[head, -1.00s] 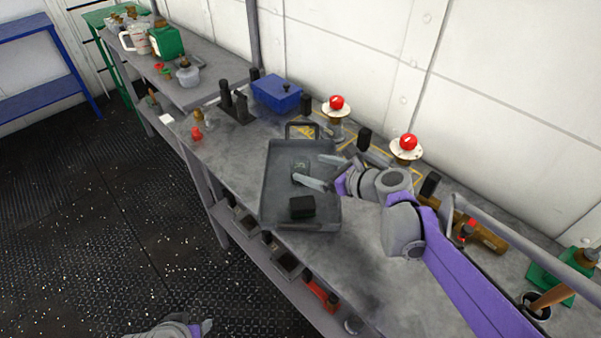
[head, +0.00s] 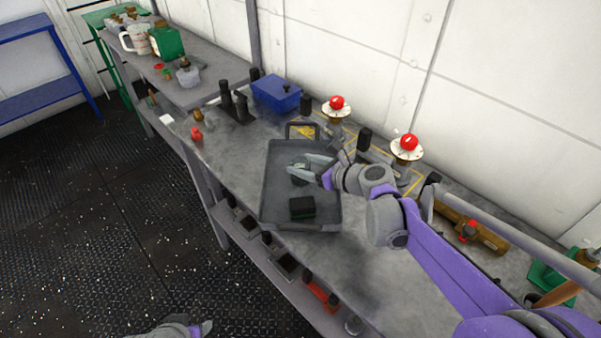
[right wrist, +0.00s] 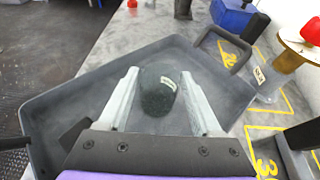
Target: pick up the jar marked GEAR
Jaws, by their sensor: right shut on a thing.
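A dark rounded jar (right wrist: 158,90) with a small pale label stands between my right gripper's fingers in the right wrist view. The lettering is too small to read. My right gripper (head: 305,170) is shut on this jar, over the grey tray (head: 330,197). The jar is mostly hidden by the fingers in the head view. The right wrist view shows a finger on each side of it, with the tray floor behind. My left gripper (head: 203,328) shows only partly at the bottom of the head view, away from the bench, and its jaws cannot be made out.
A dark block (head: 302,207) lies in the near part of the tray. Behind the tray are a blue box (head: 276,94) and stands with red knobs (head: 337,103), (head: 408,142). A brown cylinder (head: 485,236) lies to the right. The bench left of the tray has some free room.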

